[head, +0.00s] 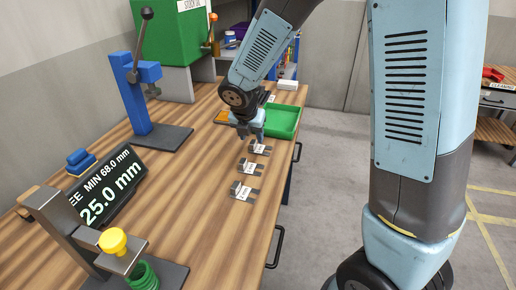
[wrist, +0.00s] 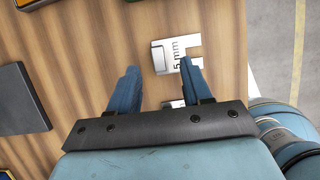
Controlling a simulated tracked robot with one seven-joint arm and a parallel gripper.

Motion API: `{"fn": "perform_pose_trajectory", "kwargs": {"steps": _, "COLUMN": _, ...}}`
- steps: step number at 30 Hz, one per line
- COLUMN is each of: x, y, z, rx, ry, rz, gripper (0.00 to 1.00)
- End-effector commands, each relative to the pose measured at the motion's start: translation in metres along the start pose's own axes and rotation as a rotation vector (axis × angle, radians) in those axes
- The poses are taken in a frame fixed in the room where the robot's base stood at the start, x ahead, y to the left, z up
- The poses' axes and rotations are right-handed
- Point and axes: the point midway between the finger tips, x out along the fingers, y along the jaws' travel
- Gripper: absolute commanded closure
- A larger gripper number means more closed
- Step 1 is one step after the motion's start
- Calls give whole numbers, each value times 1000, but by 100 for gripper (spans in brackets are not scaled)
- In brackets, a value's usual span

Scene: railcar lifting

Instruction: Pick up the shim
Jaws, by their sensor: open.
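Several light, slotted shims lie in a row near the right edge of the workbench: the farthest shim (head: 260,149), a middle shim (head: 250,169) and the nearest shim (head: 242,191). My gripper (head: 250,134) is over the bench just beyond the farthest of these three. In the wrist view my gripper (wrist: 158,70) has its two blue fingers apart, with nothing held between them. A shim (wrist: 162,57) marked "5 mm", perhaps with more digits hidden, lies by the fingertips, and the right finger overlaps it. Another shim is mostly hidden behind the gripper body.
A green tray (head: 285,121) lies just beyond my gripper. A blue press (head: 140,95) stands to the left. A display (head: 108,188) reading 25.0 mm and a stand with a yellow knob (head: 113,241) are nearer. The wooden middle is clear.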

Motion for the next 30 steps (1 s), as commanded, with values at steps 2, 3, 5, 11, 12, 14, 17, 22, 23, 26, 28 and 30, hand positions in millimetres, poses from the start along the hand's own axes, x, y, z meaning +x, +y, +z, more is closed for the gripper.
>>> {"fn": "perform_pose_trajectory", "kwargs": {"steps": 2, "x": 12, "y": 1, "z": -1, "rx": -2, "ry": 3, "rz": -3, "gripper": 51}}
{"fn": "perform_pose_trajectory", "kwargs": {"steps": 3, "x": 17, "y": 2, "z": -1, "rx": -2, "ry": 2, "rz": -2, "gripper": 51}}
{"fn": "perform_pose_trajectory", "kwargs": {"steps": 5, "x": 24, "y": 1, "z": 0, "rx": 0, "ry": 2, "rz": -3, "gripper": 51}}
{"fn": "perform_pose_trajectory", "kwargs": {"steps": 11, "x": 36, "y": 1, "z": 0, "rx": 0, "ry": 0, "rz": -2, "gripper": 51}}
{"fn": "perform_pose_trajectory", "kwargs": {"steps": 12, "x": 37, "y": 1, "z": 0, "rx": 0, "ry": 0, "rz": -2, "gripper": 51}}
{"fn": "perform_pose_trajectory", "kwargs": {"steps": 14, "x": 37, "y": 1, "z": 0, "rx": 1, "ry": 0, "rz": -1, "gripper": 51}}
{"fn": "perform_pose_trajectory", "kwargs": {"steps": 17, "x": 37, "y": 1, "z": 1, "rx": 1, "ry": 0, "rz": -1, "gripper": 51}}
{"fn": "perform_pose_trajectory", "kwargs": {"steps": 22, "x": 37, "y": 1, "z": 1, "rx": 1, "ry": 0, "rz": -1, "gripper": 64}}
{"fn": "perform_pose_trajectory", "kwargs": {"steps": 23, "x": 37, "y": 1, "z": 1, "rx": 1, "ry": 0, "rz": -1, "gripper": 67}}
{"fn": "perform_pose_trajectory", "kwargs": {"steps": 26, "x": 37, "y": 1, "z": 1, "rx": 2, "ry": 0, "rz": -1, "gripper": 77}}
{"fn": "perform_pose_trajectory", "kwargs": {"steps": 28, "x": 37, "y": 1, "z": 1, "rx": 2, "ry": 0, "rz": -1, "gripper": 84}}
{"fn": "perform_pose_trajectory", "kwargs": {"steps": 30, "x": 37, "y": 1, "z": 1, "rx": 2, "ry": 0, "rz": -1, "gripper": 90}}
